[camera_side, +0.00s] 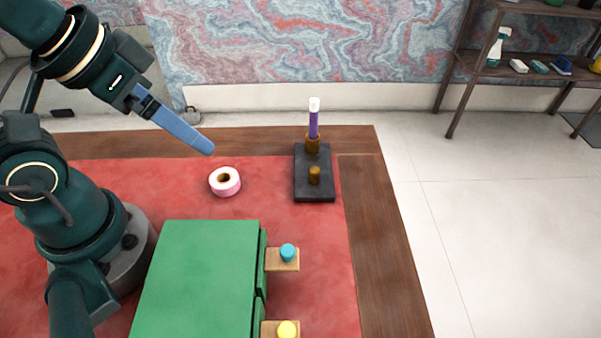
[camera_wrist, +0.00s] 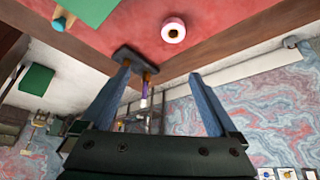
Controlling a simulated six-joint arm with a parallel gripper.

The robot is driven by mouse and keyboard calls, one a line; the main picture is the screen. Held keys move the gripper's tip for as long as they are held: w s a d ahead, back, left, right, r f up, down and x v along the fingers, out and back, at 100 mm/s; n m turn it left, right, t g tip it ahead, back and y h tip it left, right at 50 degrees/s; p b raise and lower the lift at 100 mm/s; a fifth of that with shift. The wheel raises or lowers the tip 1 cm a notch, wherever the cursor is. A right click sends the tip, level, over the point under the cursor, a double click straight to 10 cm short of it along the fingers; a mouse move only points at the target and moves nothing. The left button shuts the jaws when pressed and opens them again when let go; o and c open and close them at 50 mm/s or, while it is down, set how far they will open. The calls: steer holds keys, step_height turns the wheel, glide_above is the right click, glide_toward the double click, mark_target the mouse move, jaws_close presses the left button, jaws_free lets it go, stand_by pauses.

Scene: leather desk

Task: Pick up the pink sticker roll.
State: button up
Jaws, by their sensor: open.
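The pink sticker roll (camera_side: 225,182) lies flat on the red leather desk top, with its dark centre hole facing up. It also shows at the top of the wrist view (camera_wrist: 173,30), beyond and between the fingertips. My gripper (camera_side: 210,150) is above the desk, up and to the left of the roll in the side view, and apart from it. In the wrist view my gripper (camera_wrist: 160,72) shows two blue fingers spread wide with nothing held between them.
A dark stand (camera_side: 314,190) holding an upright purple, white-topped object (camera_side: 314,118) is right of the roll. A green cabinet (camera_side: 195,280) with knobbed drawers (camera_side: 288,252) stands in front. Red surface around the roll is clear.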

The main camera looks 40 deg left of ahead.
steer(key=m+g, duration=0.5)
glide_above(220, 172)
steer(key=d, duration=0.2)
steer(key=f, duration=0.9)
steer(key=shift+s+a+f, duration=0.2)
steer(key=shift+s+f+g, duration=0.2)
steer(key=shift+f+g, duration=0.1)
steer(key=shift+f, duration=0.25)
steer(key=shift+n, duration=0.3)
steer(key=shift+f, duration=2.3)
steer(key=shift+a, duration=0.1)
steer(key=c, duration=1.4)
steer(key=shift+r, duration=0.1)
